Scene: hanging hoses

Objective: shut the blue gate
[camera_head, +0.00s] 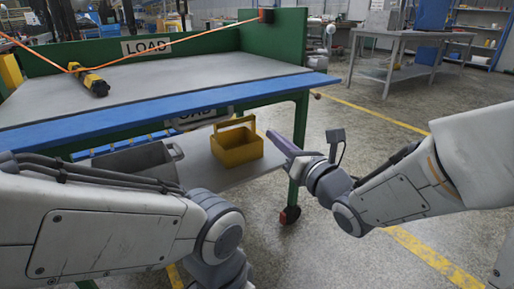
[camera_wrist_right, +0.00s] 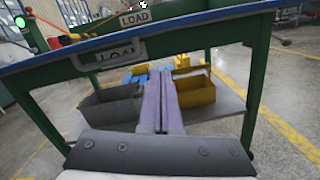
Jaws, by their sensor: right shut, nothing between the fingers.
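A long flat blue bar (camera_head: 200,104), which looks like the blue gate, runs along the front of the green-framed table at tabletop height. Its right end sticks out past the table's corner leg. It also crosses the top of the right wrist view (camera_wrist_right: 200,26). I cannot tell how it is hinged or latched. My right gripper (camera_head: 277,141) has purple fingers shut together with nothing between them. It is below the bar, in front of the lower shelf and right of the yellow caddy, touching nothing visible. The fingers also show in the wrist view (camera_wrist_right: 158,92). My left gripper is out of view.
A yellow caddy (camera_head: 237,155) and a grey bin (camera_head: 140,160) stand on the lower shelf. On the grey tabletop (camera_head: 190,72) lies a yellow-black tool (camera_head: 93,83) beside an orange hose (camera_head: 160,47). A grey table (camera_head: 440,37) stands back right. Floor to the right is clear.

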